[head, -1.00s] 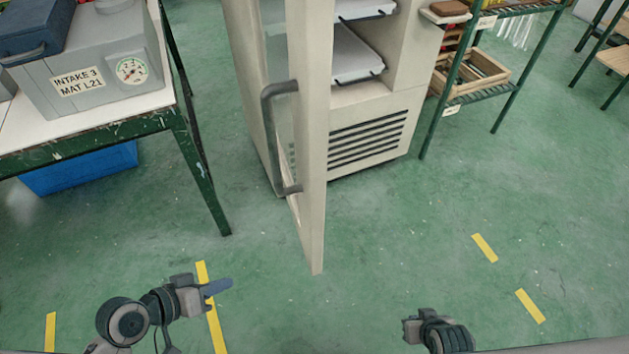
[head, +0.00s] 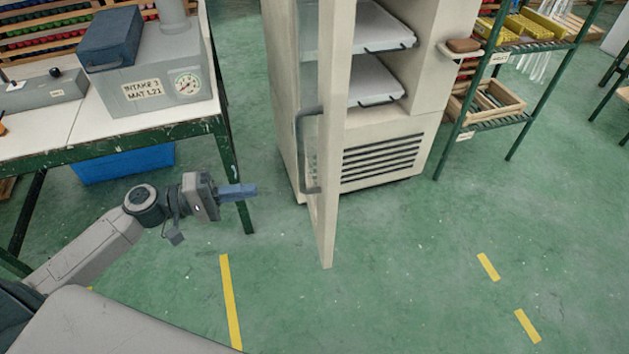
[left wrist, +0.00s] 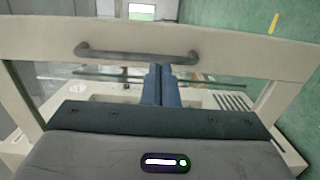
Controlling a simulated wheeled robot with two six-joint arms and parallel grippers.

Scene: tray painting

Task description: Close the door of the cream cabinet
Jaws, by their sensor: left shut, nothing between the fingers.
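The cream cabinet (head: 376,132) stands at the upper middle of the head view. Its framed glass door (head: 336,150) is swung open toward me, seen nearly edge-on, with a grey bar handle (head: 302,150) on its left side. My left gripper (head: 250,190) is shut and empty, left of the door and apart from it, pointing right. The left wrist view shows the door frame (left wrist: 230,43) and the handle (left wrist: 137,56) ahead of the shut fingers (left wrist: 157,84). My right gripper is not in view.
A white-topped table (head: 72,128) with green legs holds a grey box (head: 160,82) at the left, near my left arm. A green shelf rack (head: 500,120) stands right of the cabinet. Open green floor (head: 400,270) lies in front.

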